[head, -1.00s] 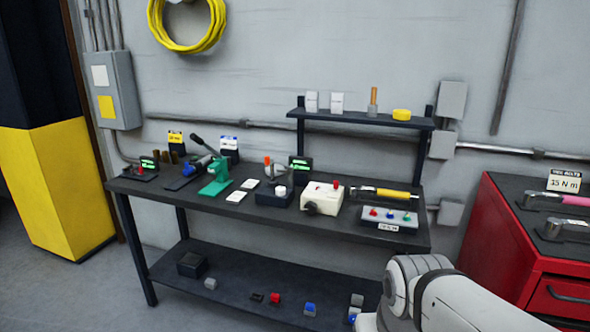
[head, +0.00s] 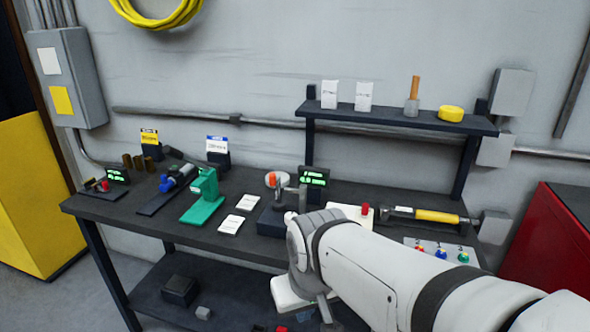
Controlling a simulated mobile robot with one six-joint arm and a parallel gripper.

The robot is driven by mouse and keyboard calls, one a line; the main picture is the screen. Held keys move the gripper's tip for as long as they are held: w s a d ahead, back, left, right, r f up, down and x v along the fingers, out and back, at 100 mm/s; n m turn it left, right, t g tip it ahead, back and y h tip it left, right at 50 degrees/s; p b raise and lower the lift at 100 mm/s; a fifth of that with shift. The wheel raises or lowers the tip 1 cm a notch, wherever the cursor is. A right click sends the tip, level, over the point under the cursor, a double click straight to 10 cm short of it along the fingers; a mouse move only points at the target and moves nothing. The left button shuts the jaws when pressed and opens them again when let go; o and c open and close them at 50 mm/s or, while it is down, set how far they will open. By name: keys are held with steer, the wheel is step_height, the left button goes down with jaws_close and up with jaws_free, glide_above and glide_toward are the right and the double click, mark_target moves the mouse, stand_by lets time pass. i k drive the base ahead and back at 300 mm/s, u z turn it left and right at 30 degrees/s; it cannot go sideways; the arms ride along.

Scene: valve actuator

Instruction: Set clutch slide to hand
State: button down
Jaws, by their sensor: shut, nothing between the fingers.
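I cannot make out a part that is clearly the clutch slide. A cream box with a red knob (head: 365,209), which may be the valve actuator, stands on the dark workbench (head: 130,215). Only the top of the cream box (head: 345,211) shows; my white arm crosses in front of its lower part and hides its front. My arm comes in from the lower right and its joint stands over the bench's front edge. My gripper's fingers do not show.
A green press (head: 205,198), white cards (head: 231,224) and a device with a green-lit display (head: 314,178) stand left of my arm. A yellow-handled tool (head: 437,216) and a button panel (head: 440,252) lie to the right.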

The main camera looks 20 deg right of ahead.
mark_target(365, 208)
steer(key=z, duration=0.45)
steer(key=i, duration=0.95)
steer(key=z, duration=0.65)
steer(key=k, duration=0.9)
steer(key=z, duration=0.15)
steer(key=i, duration=0.9)
steer(key=u, duration=0.05)
